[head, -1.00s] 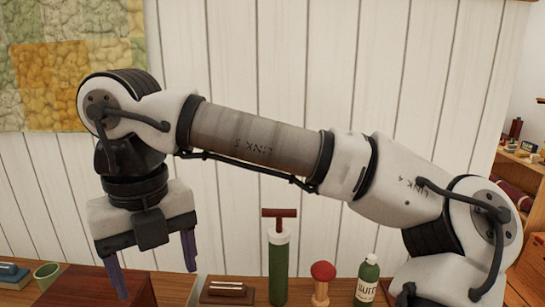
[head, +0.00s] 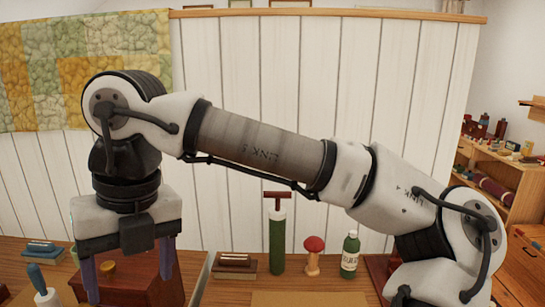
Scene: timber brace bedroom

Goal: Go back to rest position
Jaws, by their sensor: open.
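My gripper (head: 128,275) hangs at the lower left of the head view, pointing down, with its two dark purple fingers spread apart. My arm stretches across the picture from the lower right, bent down at the wrist. The fingers look apart from the box, but the exact gap cannot be told.
The wooden table (head: 215,295) holds a green pump (head: 277,245), a red-capped mushroom (head: 313,258), a green bottle (head: 350,256), a small block (head: 235,264) and a blue-handled tool (head: 40,283). A white plank wall (head: 270,90) stands behind. Shelves (head: 500,165) are at the right.

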